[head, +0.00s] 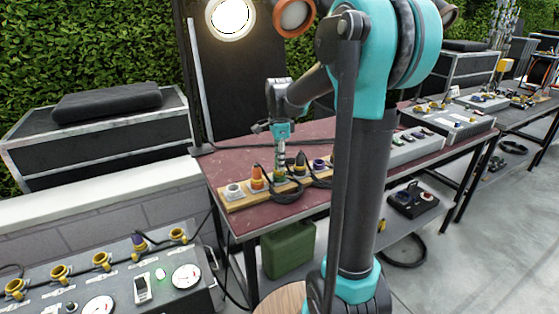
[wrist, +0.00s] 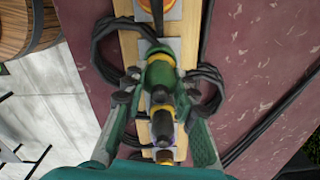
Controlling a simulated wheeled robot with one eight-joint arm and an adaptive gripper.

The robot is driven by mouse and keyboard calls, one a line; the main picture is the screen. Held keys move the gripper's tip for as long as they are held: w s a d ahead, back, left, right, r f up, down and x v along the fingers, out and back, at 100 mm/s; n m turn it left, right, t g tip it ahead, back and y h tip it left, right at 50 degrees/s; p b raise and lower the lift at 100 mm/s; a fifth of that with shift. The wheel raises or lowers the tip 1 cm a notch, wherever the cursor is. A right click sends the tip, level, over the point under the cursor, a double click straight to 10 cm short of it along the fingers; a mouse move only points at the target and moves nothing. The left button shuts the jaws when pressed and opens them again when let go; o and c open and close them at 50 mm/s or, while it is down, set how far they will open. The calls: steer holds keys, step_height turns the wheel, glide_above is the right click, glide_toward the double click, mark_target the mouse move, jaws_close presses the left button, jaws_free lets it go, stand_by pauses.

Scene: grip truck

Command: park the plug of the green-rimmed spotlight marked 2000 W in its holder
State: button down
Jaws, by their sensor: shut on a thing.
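My gripper (head: 281,150) points down over a wooden board of plug holders on the red table. In the wrist view its two fingers (wrist: 161,78) are closed on either side of a green plug (wrist: 160,74). The green plug stands upright at a grey holder plate (wrist: 172,46) on the board (wrist: 130,48). I cannot tell whether it is fully seated. An orange plug (head: 257,178) stands to its left and a black-and-yellow plug (head: 300,165) to its right in the head view. The green-rimmed spotlight and its 2000 W mark are not visible.
A white holder (head: 233,189) at the board's left end looks empty. Black cable loops (wrist: 207,90) lie beside the green plug. A grey power panel (head: 115,280) with yellow sockets stands at front left. A white-rimmed lamp (head: 231,16) is lit. The red tabletop (wrist: 255,70) has bare room.

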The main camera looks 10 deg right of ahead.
steer(key=shift+f, duration=0.55)
steer(key=c, duration=0.8)
jaws_free()
steer(key=shift+r, duration=0.15)
steer(key=shift+r, duration=2.35)
